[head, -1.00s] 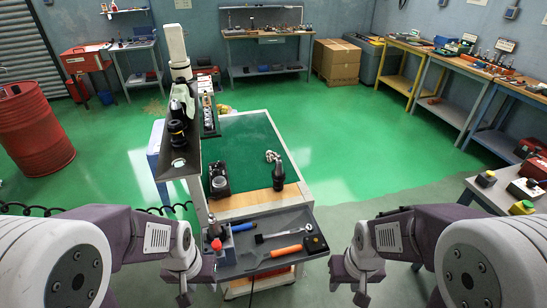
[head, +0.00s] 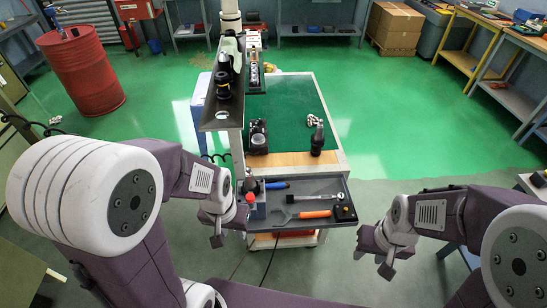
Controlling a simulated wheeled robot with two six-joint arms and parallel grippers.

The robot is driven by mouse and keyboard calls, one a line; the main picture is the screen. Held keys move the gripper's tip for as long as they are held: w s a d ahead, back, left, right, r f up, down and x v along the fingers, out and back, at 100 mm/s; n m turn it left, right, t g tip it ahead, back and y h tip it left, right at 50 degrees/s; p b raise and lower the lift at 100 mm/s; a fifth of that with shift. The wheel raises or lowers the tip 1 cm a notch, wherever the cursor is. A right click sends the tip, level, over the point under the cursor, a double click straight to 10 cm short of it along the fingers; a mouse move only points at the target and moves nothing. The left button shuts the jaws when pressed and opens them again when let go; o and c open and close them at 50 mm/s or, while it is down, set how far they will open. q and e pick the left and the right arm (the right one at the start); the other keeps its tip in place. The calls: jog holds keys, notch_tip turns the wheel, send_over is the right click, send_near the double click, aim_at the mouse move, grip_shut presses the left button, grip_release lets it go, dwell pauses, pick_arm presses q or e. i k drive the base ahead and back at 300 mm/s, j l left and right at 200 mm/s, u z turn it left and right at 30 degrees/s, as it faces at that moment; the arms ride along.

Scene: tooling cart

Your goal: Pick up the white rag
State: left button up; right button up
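No cloth can be clearly made out as the white rag. A small whitish lumpy thing (head: 313,120) lies on the cart's green mat (head: 290,98), and a pale thing (head: 229,46) sits on the raised dark shelf; I cannot tell whether either is the rag. My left gripper (head: 217,241) is left of the cart's grey tool drawer, apart from both. My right gripper (head: 387,271) is right of and nearer than the drawer, over the floor. Nothing shows held in either, and their finger gaps cannot be made out.
The open drawer (head: 345,187) holds an orange-handled tool (head: 313,214), a blue-handled tool (head: 277,185) and a wrench-like tool. A dark bottle-shaped thing (head: 318,138) stands by the mat's edge. A red barrel (head: 80,70) is at left. Green floor right of the cart is clear.

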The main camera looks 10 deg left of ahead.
aim_at(312, 121)
jog(key=i+l, duration=0.15)
jog(key=l, duration=0.2)
jog(key=i+l+u, duration=0.1)
jog(key=l, duration=0.25)
jog(key=i+l+u, duration=0.1)
jog(key=i+l, duration=0.3)
jog(key=l, duration=0.35)
jog(key=i+l+u, duration=0.1)
jog(key=l, duration=0.25)
jog(key=i+l+u, duration=0.15)
jog(key=i+l, duration=0.4)
jog(key=i+l+u, duration=0.15)
jog(key=i+l, duration=0.6)
jog(key=i+u, duration=0.05)
jog(key=i, duration=0.05)
